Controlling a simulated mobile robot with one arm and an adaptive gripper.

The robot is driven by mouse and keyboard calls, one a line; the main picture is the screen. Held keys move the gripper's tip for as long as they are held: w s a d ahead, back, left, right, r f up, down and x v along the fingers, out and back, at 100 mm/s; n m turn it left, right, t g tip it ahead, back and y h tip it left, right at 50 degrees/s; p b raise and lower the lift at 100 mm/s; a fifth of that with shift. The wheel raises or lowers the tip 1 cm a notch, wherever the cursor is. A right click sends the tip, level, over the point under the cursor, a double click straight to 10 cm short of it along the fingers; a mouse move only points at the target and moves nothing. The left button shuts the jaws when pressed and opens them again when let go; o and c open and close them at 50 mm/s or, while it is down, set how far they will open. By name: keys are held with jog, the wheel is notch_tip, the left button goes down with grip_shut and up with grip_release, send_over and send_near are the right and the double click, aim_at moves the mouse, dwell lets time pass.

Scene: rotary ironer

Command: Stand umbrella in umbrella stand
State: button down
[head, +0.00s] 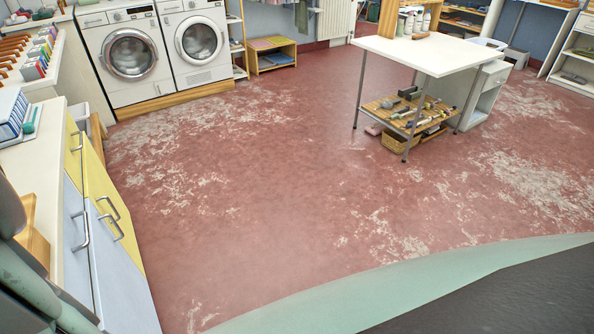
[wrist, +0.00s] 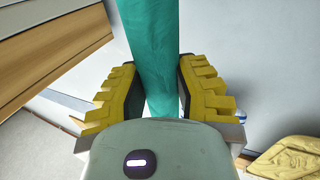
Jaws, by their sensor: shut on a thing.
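In the wrist view, my gripper (wrist: 152,88) has its two yellow toothed fingers with dark pads closed on a green cloth-like shaft, which I take to be the umbrella (wrist: 150,45). The shaft runs from the top edge of the picture down between the fingers. Its lower part is hidden behind the gripper's body, and its ends are out of view. I see no umbrella stand that I can make out in either view. My gripper and the umbrella do not show in the head view.
In the head view, yellow and white cabinets (head: 100,215) stand close at the left. Two washing machines (head: 131,55) are at the back left. A white table (head: 430,52) with a lower shelf of tools stands at the back right. The red worn floor (head: 260,170) between is clear.

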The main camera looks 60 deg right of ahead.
notch_tip(320, 180, down, 27)
jog(key=b, duration=2.4)
dwell(0.3)
jog(key=shift+r, duration=0.1)
jog(key=c, duration=0.7)
grip_release()
jog(key=v, duration=1.2)
